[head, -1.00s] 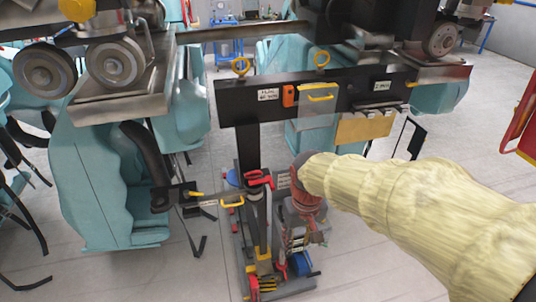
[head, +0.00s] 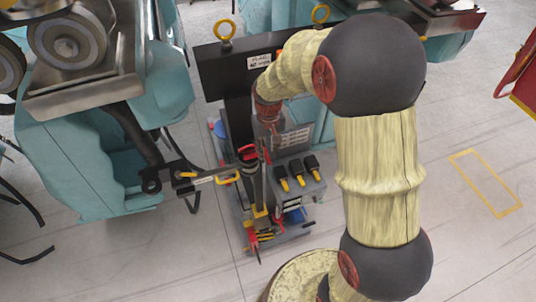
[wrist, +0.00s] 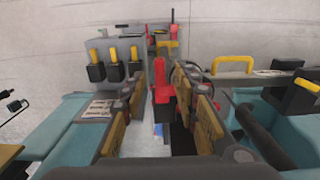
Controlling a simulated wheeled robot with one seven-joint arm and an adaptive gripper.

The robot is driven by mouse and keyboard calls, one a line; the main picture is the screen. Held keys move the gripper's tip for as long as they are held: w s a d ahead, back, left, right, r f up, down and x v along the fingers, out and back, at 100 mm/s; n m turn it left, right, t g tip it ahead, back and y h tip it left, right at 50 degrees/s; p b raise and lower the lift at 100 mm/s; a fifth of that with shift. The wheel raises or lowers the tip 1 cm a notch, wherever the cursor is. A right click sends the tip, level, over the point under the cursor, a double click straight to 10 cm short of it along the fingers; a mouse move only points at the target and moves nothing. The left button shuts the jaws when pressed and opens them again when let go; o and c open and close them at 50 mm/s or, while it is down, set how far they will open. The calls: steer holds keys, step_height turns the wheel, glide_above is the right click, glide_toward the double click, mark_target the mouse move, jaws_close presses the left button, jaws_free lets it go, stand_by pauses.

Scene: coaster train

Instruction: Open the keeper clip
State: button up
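No part is legibly marked as the keeper clip. A red clip-like part (head: 248,152) sits at the top of the upright stand. A red part (wrist: 160,92) shows between the fingers in the wrist view; I take it for the same one, but cannot tell whether they touch it. My gripper (wrist: 158,82) is open, its two padded fingers apart on either side of that part. In the head view my arm and wrist mostly hide the gripper. A horizontal bar beside the red part carries a yellow handle (head: 227,178), seen also in the wrist view (wrist: 233,64).
A grey box with several black-and-yellow switches (head: 297,172) stands right of the post. A black crossbeam (head: 238,68) with yellow eyebolts is behind. Teal coaster cars (head: 75,165) with wheels flank the left. A dark bar end with a yellow tab (wrist: 300,92) is at right.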

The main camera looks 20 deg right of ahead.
mark_target(269, 159)
steer(key=shift+f, duration=1.55)
steer(key=shift+s, duration=0.1)
steer(key=shift+c, duration=0.7)
jaws_close()
